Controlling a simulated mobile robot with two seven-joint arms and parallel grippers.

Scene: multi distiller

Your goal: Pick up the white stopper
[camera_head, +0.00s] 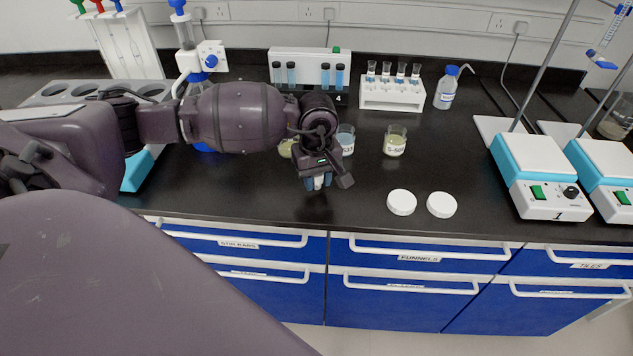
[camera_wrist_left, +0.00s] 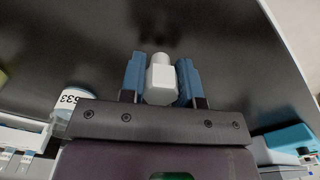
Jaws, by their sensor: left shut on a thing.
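The white stopper (camera_wrist_left: 160,80) is between the two blue fingers of my left gripper (camera_wrist_left: 161,82) in the left wrist view. The fingers touch it on both sides. In the head view my left gripper (camera_head: 318,182) points down over the front part of the black bench, and a bit of the white stopper (camera_head: 318,181) shows between its fingers. I cannot tell how far the stopper is from the bench top. My right gripper is in neither view.
Two white lids (camera_head: 402,202) lie to the right. A white vial rack (camera_head: 392,94) and a hot plate (camera_head: 541,174) stand farther off. The black bench (camera_head: 250,190) is clear at front left.

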